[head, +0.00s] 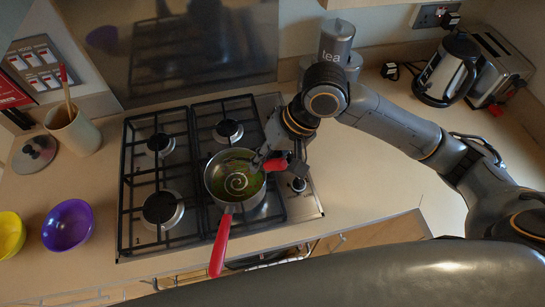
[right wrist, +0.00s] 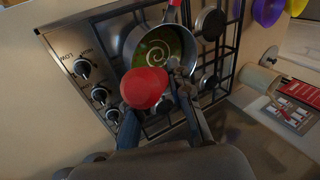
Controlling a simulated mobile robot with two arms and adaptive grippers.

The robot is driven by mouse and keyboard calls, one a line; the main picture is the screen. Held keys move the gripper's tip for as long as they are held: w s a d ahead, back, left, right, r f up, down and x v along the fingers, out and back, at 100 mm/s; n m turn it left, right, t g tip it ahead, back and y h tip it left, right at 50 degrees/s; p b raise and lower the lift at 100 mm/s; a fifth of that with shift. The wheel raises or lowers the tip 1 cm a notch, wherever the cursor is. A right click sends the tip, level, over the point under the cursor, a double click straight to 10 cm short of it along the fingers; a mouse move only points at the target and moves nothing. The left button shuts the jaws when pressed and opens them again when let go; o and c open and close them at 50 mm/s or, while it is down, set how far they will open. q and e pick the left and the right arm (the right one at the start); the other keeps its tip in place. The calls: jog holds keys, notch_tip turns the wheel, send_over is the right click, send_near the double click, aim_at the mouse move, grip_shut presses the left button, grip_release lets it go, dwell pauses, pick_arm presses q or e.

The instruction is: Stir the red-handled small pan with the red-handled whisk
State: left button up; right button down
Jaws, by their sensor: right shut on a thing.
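The small pan (head: 245,203) with a red handle (head: 218,245) stands on the front right of the hob, its handle pointing toward me. It holds something green with a pale spiral on it; I cannot tell whether the spiral is a swirl or part of the whisk. My right gripper (head: 281,157) is at the pan's right rim, shut on the red-handled whisk (head: 276,164). In the right wrist view the whisk's red handle end (right wrist: 145,88) shows between the fingers, with the pan (right wrist: 134,45) beyond it. The whisk's lower end is hard to make out. My left gripper is not in view.
The gas hob (head: 128,225) has black grates. A utensil pot (head: 74,132), a lid (head: 35,153), a purple bowl (head: 67,224) and a yellow bowl (head: 10,235) stand at left. A kettle (head: 447,70) and toaster (head: 498,64) stand at back right. Counter right of the hob is clear.

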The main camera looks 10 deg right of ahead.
jog(key=shift+s+a, duration=0.25)
jog(key=shift+a, duration=0.35)
jog(key=shift+s+d, duration=1.2)
jog(key=shift+s, duration=1.35)
jog(key=shift+w+a, duration=0.15)
jog(key=shift+w, duration=1.35)
jog(key=shift+w+a, duration=0.1)
jog(key=shift+w, duration=1.35)
jog(key=shift+s+a, duration=0.25)
jog(key=shift+a, duration=0.25)
jog(key=shift+s+a, duration=0.25)
jog(key=shift+a, duration=0.25)
jog(key=shift+s+d, duration=0.9)
jog(key=shift+d, duration=0.2)
